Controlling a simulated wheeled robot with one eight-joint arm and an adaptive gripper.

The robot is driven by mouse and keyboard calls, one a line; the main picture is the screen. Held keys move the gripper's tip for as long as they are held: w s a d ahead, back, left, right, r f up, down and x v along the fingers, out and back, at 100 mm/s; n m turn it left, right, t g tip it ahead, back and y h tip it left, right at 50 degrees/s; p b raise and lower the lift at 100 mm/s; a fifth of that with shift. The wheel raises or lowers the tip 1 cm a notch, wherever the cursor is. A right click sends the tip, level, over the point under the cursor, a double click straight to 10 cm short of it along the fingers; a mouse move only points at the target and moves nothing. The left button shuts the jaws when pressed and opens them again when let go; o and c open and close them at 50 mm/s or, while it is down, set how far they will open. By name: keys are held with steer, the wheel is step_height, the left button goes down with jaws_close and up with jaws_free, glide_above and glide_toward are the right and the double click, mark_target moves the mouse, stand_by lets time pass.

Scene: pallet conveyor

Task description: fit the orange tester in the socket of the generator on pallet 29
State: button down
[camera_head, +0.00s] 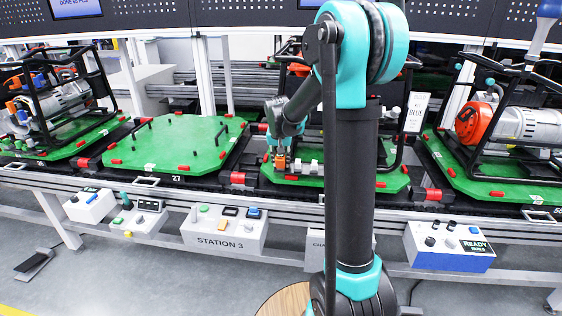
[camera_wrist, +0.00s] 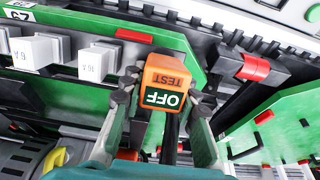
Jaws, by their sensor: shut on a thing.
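In the head view the tester (camera_head: 281,161) shows small at my gripper (camera_head: 279,152), low over the middle green pallet (camera_head: 340,181). The generator on that pallet is mostly hidden behind my arm; part of its black frame (camera_head: 413,120) shows at right. I cannot make out the socket, or whether the tester touches anything. A number tag (camera_wrist: 17,14) in the wrist view is upside down and hard to read.
White blocks marked in amps (camera_wrist: 98,61) stand left of the tester in the wrist view. An empty pallet marked 27 (camera_head: 175,140) is to the left. A generator with an orange end (camera_head: 500,122) stands on the right pallet. Control boxes (camera_head: 224,230) line the conveyor's front.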

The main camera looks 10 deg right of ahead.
mark_target(280, 157)
steer(key=shift+s+r, duration=0.1)
steer(key=shift+r, duration=0.1)
steer(key=shift+s+r, duration=0.15)
steer(key=shift+r, duration=0.15)
steer(key=shift+s+a+r, duration=0.1)
steer(key=shift+r, duration=0.2)
steer(key=shift+s+r, duration=0.15)
steer(key=shift+r, duration=0.15)
steer(key=shift+s+a+r, duration=0.1)
steer(key=shift+s+r, duration=0.1)
steer(key=shift+r, duration=0.25)
stand_by(0.4)
steer(key=shift+v, duration=2.45)
